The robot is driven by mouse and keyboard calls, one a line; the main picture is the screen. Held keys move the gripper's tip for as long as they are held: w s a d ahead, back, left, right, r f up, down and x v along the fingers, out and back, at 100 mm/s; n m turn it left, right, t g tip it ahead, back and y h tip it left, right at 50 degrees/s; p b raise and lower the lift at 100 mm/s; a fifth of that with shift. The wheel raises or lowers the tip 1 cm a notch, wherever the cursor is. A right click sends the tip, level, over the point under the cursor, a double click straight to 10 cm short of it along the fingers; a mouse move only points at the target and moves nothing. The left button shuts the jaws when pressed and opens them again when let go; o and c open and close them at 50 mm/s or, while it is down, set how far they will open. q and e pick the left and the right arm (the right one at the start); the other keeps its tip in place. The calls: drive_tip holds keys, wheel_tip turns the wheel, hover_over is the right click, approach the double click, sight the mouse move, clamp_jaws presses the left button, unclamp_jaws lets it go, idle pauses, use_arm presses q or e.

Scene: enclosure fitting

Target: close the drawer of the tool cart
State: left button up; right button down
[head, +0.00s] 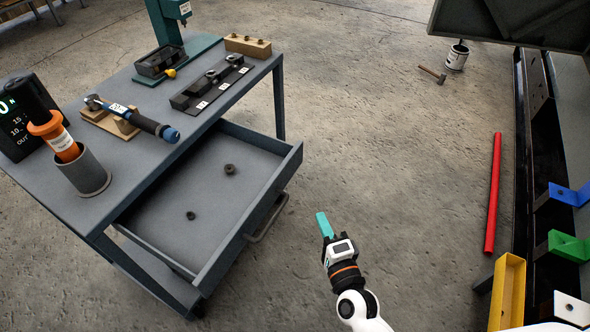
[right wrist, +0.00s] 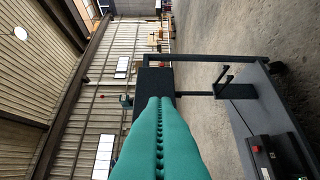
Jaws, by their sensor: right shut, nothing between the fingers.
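The tool cart (head: 125,95) stands at the left in the head view. Its grey drawer (head: 215,196) is pulled out toward the right, with its floor exposed and two small dark rings (head: 230,169) lying inside. The bar handle (head: 268,218) is on the drawer's outer front. My right gripper (head: 322,226) is to the right of the handle, apart from it. Its teal fingers are shut and empty, and they also show together in the right wrist view (right wrist: 160,135). What lies ahead of their tips there is hard to identify. My left gripper is not in view.
On the cart top are a torque tool (head: 140,120), an orange-handled tool in a grey cup (head: 82,172), a dark block (head: 210,85) and a green press (head: 165,30). A red bar (head: 493,193) lies at the right. The floor between is clear.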

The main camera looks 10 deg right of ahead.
approach(290, 171)
drive_tip(key=w+d, duration=0.2)
drive_tip(key=w, duration=0.2)
use_arm(q)
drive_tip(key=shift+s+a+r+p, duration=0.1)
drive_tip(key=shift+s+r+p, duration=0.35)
drive_tip(key=shift+p, duration=0.05)
use_arm(e)
drive_tip(key=shift+w+a, duration=0.45)
drive_tip(key=shift+a, duration=0.25)
drive_tip(key=shift+w+a, duration=0.45)
drive_tip(key=shift+a, duration=0.3)
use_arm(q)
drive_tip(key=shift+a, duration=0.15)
use_arm(e)
drive_tip(key=shift+a, duration=0.1)
